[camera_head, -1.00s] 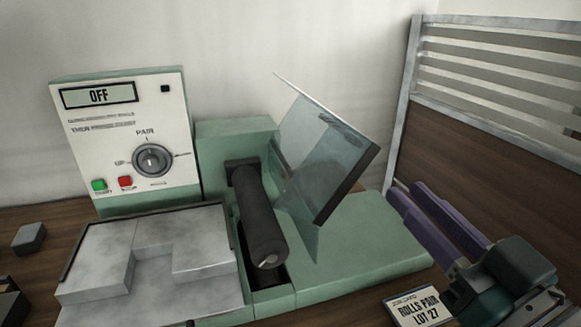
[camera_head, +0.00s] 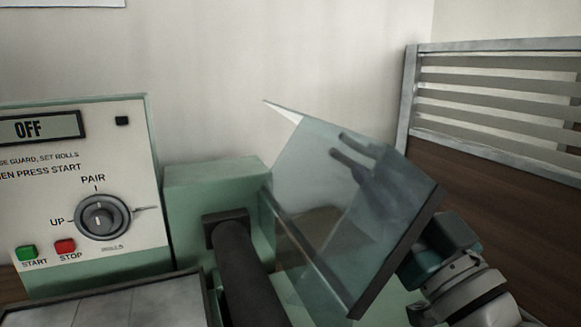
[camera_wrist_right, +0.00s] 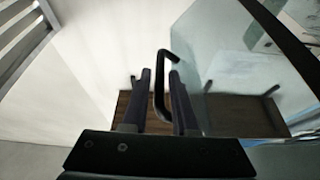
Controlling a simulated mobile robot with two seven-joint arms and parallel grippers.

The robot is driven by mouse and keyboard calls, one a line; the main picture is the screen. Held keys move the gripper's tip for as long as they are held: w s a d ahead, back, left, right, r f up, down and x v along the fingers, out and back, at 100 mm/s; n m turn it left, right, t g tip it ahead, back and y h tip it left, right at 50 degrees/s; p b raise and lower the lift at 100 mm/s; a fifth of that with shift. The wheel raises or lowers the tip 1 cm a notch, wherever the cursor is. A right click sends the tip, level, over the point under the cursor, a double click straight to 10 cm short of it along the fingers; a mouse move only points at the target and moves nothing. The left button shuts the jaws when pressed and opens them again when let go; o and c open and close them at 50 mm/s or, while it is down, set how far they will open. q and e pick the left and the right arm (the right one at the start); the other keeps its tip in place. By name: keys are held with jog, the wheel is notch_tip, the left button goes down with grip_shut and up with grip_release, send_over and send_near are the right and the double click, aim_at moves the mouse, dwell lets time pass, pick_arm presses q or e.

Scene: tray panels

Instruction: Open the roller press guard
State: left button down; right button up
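The roller press guard (camera_head: 340,225) is a clear panel with a dark edge, standing tilted beside the dark roller (camera_head: 245,270) in the head view. It also shows at the right of the right wrist view (camera_wrist_right: 222,65). My right gripper (camera_head: 338,143) is on the far side of the guard, its fingers seen through the panel. In the wrist view its fingers are apart, one on each side of a dark bent handle (camera_wrist_right: 161,85). I cannot tell whether they touch it. My left gripper is out of view.
The control panel (camera_head: 70,180) reads OFF, with a PAIR/UP dial (camera_head: 102,217) and green and red buttons. A green housing (camera_head: 215,195) stands behind the roller. A slatted metal-framed partition (camera_head: 500,100) stands at the right, near my right arm.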

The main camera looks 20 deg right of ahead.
jog(key=shift+x, duration=0.85)
grip_shut()
dwell(0.8)
